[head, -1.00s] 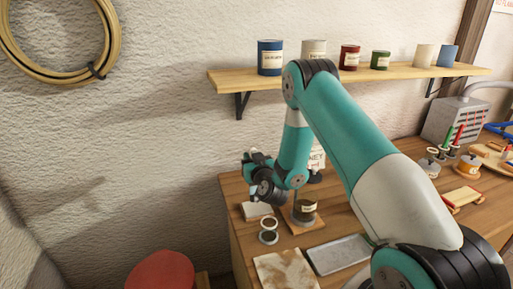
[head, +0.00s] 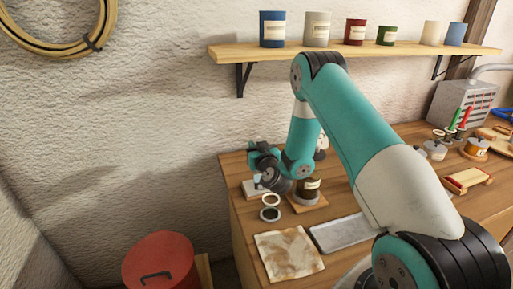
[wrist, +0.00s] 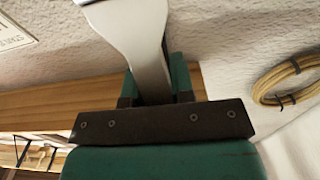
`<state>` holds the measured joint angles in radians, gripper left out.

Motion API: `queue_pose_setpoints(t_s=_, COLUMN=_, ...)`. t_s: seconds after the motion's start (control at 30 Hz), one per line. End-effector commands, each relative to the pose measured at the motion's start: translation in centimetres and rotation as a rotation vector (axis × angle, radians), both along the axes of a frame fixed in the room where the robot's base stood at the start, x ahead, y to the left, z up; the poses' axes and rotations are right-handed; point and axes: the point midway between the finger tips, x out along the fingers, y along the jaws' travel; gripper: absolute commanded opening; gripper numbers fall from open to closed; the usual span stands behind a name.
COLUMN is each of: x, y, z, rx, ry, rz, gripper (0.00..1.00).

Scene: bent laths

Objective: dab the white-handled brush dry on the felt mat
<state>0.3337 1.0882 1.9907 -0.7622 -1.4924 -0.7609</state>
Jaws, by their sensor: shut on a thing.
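My gripper (head: 264,164) hangs over the left back part of the bench, near a small pale block. In the wrist view my gripper (wrist: 153,88) is shut on a pale grey-white handle, the white-handled brush (wrist: 136,35). Its handle runs up out of the frame and its bristles are not in view. In the head view the brush is hard to make out beside the wrist. A beige mat with brown stains (head: 290,254), which looks like the felt mat, lies flat at the bench's front left edge. The gripper is behind it and apart from it.
A labelled dark tin (head: 310,187) stands on a board just right of the gripper. A shelf (head: 350,52) with several tins is above. A red bin (head: 160,262) stands left.

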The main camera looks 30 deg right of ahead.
Motion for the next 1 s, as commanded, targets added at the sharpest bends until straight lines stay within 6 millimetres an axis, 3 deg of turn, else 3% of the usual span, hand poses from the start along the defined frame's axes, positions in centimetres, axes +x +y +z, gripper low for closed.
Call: queue_pose_setpoints(t_s=1.0, x=0.0, y=0.0, z=-0.42, rx=0.001, ry=0.0, rz=0.0, gripper=0.0)
